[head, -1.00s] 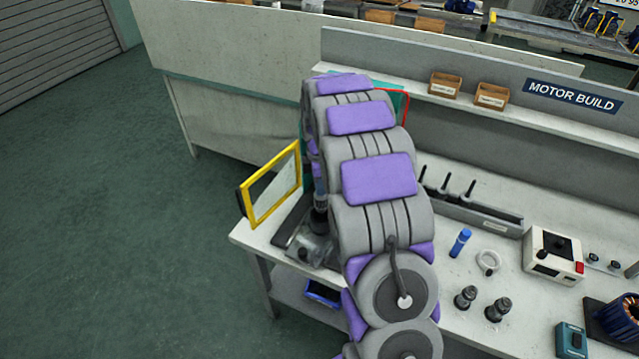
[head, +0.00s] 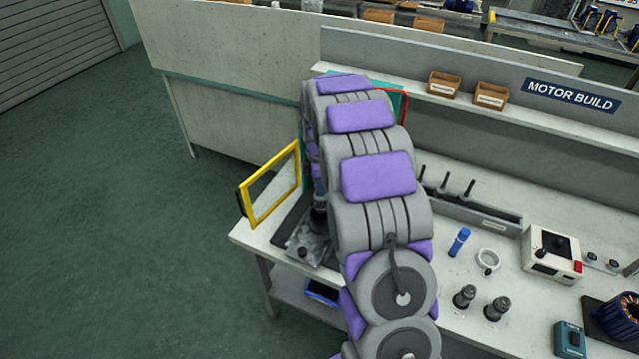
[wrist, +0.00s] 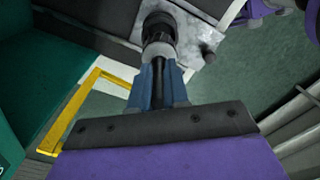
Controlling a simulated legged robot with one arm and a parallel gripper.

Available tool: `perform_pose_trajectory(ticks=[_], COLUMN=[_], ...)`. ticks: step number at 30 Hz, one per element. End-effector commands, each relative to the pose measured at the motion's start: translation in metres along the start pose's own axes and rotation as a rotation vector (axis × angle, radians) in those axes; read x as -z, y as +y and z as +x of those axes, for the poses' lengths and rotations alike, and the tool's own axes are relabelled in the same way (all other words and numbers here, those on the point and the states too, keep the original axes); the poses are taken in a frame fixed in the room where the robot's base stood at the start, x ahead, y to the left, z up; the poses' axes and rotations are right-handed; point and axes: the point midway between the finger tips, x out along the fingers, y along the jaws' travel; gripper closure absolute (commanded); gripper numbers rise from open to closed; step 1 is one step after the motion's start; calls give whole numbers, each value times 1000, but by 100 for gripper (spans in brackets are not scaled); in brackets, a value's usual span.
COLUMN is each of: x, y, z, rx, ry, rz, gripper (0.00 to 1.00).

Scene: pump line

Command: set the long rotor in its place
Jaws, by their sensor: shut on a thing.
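In the wrist view my gripper (wrist: 159,66) has its blue fingers closed on the long rotor (wrist: 160,45), a stepped grey part with a dark, wider far end. The rotor's dark end overlaps a pale metal fixture (wrist: 203,38) beyond it. I cannot tell whether the rotor is seated, touching or just above it. In the head view the fixture (head: 303,249) sits on a dark base at the bench's left end. My arm hides most of the gripper and rotor there.
A yellow-framed panel (head: 271,184) stands upright left of the fixture, also in the wrist view (wrist: 85,110). Two dark stepped parts (head: 464,297) (head: 497,309), a blue tube (head: 459,241), a white ring (head: 488,261) and a control box (head: 552,254) occupy the bench to the right.

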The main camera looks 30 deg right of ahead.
Motion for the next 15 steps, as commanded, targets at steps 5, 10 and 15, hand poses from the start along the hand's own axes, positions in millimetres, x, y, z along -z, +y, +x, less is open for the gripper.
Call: perform_pose_trajectory(ticks=[5, 10, 15], x=[0, 0, 0], y=[0, 0, 0], z=[2, 5, 7], rx=[-1, -1, -1], ry=[0, 1, 1], rz=[0, 0, 0], gripper=[100, 100, 100])
